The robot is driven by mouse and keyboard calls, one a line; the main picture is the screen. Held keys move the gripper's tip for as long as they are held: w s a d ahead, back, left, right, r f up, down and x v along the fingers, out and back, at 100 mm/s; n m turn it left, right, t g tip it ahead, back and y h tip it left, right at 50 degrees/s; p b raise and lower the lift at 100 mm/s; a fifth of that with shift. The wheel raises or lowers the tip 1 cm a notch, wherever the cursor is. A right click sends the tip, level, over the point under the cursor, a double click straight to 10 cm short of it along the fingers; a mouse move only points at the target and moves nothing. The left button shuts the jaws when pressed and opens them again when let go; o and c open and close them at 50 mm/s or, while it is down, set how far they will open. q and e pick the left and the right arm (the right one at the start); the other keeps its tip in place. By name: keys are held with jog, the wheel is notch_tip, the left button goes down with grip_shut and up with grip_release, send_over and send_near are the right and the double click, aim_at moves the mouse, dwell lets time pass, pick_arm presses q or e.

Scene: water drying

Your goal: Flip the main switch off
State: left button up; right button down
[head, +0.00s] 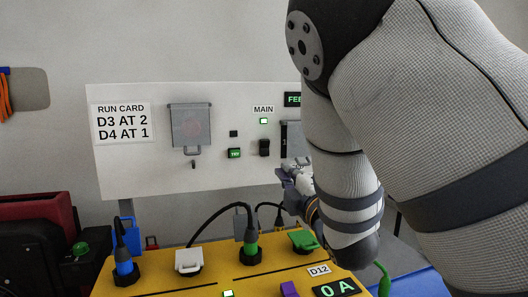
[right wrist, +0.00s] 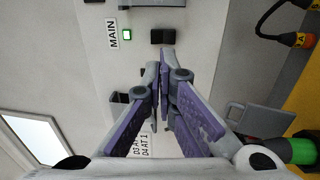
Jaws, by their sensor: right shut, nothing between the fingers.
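The main switch (head: 264,147) is a small black switch on the white upright panel. It sits below the MAIN label (head: 263,109) and a lit green lamp (head: 263,121). In the right wrist view the switch (right wrist: 163,36) appears just beyond the fingertips, with the lit lamp (right wrist: 127,33) beside it. My right gripper (head: 284,173) is just below and right of the switch in the head view. Its purple-padded fingers (right wrist: 161,62) are shut and empty in the right wrist view. I cannot tell whether the fingertips touch the panel. My left gripper is not in view.
A yellow bench (head: 190,278) with plugs and cables stands below the panel (head: 130,180). A grey hinged cover (head: 190,125) and a green-lit TRY button (head: 234,153) are left of the switch. My right arm hides the panel's right side.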

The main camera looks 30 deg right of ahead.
aim_at(266, 147)
jog(key=x, duration=1.2)
jog(key=shift+w+d+r, duration=0.1)
jog(key=shift+w, duration=0.25)
